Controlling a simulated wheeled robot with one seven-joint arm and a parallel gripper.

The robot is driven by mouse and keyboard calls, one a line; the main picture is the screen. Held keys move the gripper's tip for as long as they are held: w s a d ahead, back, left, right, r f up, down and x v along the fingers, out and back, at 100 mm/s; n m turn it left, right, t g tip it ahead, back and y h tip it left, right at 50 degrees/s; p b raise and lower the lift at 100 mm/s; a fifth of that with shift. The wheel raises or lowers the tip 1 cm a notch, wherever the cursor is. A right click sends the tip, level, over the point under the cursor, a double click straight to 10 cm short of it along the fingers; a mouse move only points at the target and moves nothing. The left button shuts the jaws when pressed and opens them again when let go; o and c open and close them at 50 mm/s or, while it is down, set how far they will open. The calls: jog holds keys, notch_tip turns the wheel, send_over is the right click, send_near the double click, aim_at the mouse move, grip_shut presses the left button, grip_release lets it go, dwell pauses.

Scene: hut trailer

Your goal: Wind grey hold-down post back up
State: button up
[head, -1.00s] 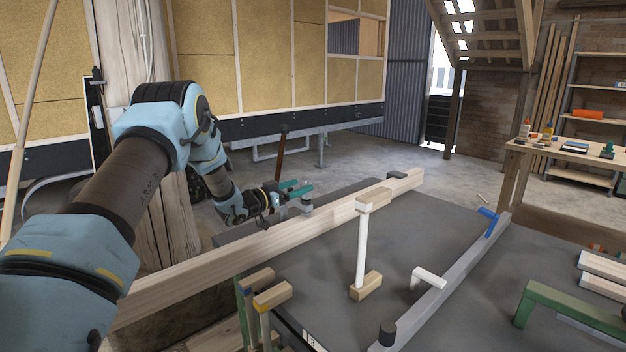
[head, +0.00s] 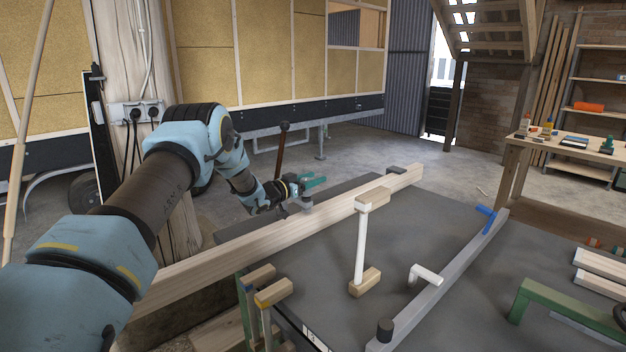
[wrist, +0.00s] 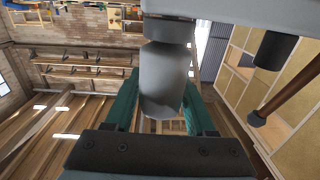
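The grey hold-down post (wrist: 163,85) is a smooth rounded cylinder below a grey collar in the wrist view. In the head view its small grey lower part (head: 305,203) shows beside the timber beam, with the rest hidden by my gripper. My gripper (head: 314,181) is at the post, its teal fingers pointing right. In the wrist view the teal fingers (wrist: 161,104) lie on either side of the post and look spread. I cannot tell whether either finger touches it.
A long timber beam (head: 250,242) crosses the dark table (head: 450,290) just in front of my gripper. A brown lever with a dark knob (head: 281,145) stands behind my wrist. A white rod (head: 361,245) stands between wooden blocks. A grey rail (head: 440,287) lies to the right.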

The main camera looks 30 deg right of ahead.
grip_shut()
jog(key=n+t+y+b, duration=0.1)
jog(key=n+t+b, duration=0.1)
jog(key=b, duration=0.1)
jog(key=w+n+t+y+b, duration=0.1)
jog(key=t+b, duration=0.2)
jog(key=shift+a+f+n+t+b, duration=0.2)
jog(key=shift+n+t+b, duration=0.1)
jog(key=shift+n+b, duration=0.1)
jog(key=shift+w+r+n+t+y+b, duration=0.1)
jog(key=shift+r+n+t+y+b, duration=0.1)
jog(key=shift+n+t+y+b, duration=0.25)
jog(key=shift+a, duration=0.1)
jog(key=shift+o, duration=1.9)
grip_release()
